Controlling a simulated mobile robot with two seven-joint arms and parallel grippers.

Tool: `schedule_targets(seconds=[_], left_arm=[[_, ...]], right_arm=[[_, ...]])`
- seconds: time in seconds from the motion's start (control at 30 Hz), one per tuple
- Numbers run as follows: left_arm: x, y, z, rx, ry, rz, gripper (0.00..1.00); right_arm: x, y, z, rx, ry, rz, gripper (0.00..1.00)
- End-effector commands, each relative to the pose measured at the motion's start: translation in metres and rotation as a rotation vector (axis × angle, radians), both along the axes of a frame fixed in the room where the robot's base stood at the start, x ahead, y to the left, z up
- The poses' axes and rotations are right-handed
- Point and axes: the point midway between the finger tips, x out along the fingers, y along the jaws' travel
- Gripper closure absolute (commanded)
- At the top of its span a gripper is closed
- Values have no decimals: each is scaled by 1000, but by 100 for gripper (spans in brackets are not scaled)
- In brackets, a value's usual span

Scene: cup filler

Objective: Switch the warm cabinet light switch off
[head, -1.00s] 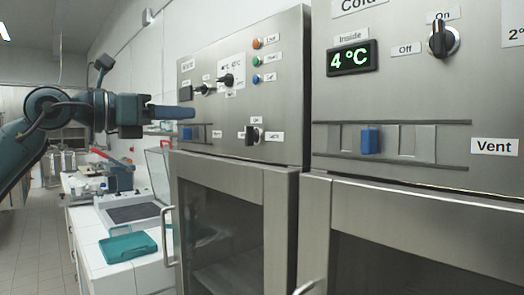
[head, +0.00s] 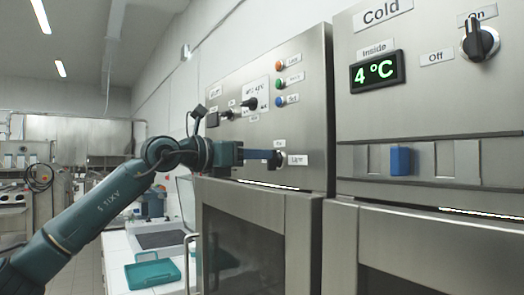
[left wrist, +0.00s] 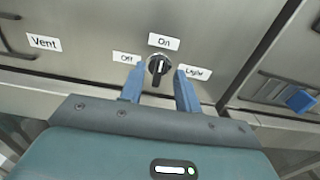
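The light switch (left wrist: 158,66) is a dark rotary knob on the steel front of the warm cabinet (head: 290,120). In the left wrist view the labels Off, On and Light stand at its left, top and right. Its grip bar runs roughly up and down in that view. In the head view the knob (head: 276,161) is partly hidden by my gripper. My left gripper (left wrist: 160,73) is open, with one blue finger on each side of the knob. I cannot tell whether the fingers touch it. My right gripper is in neither view.
The cold cabinet (head: 425,110), with a 4 °C display (head: 377,72) and its own knob (head: 479,40), stands at the right. A door handle (head: 189,262) sticks out below my left arm. A teal tray (head: 152,273) lies on the white counter at the left.

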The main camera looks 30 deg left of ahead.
Motion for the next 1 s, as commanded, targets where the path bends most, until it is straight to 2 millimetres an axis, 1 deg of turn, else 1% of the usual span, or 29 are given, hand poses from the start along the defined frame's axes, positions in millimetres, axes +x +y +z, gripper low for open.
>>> schedule_targets(seconds=[0.1,0.2,0.5,0.57,0.9,1.0], left_arm=[[13,-6,1,-1,1,-1,67],[18,-7,1,-1,-1,0,67],[20,-8,0,-1,0,0,67],[20,-8,0,-1,0,0,71],[19,-8,0,-1,0,0,99],[19,-8,0,-1,0,0,100]], right_arm=[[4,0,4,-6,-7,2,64],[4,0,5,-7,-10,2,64],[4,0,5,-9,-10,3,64],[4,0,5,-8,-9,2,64],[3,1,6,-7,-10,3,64],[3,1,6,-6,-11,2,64]])
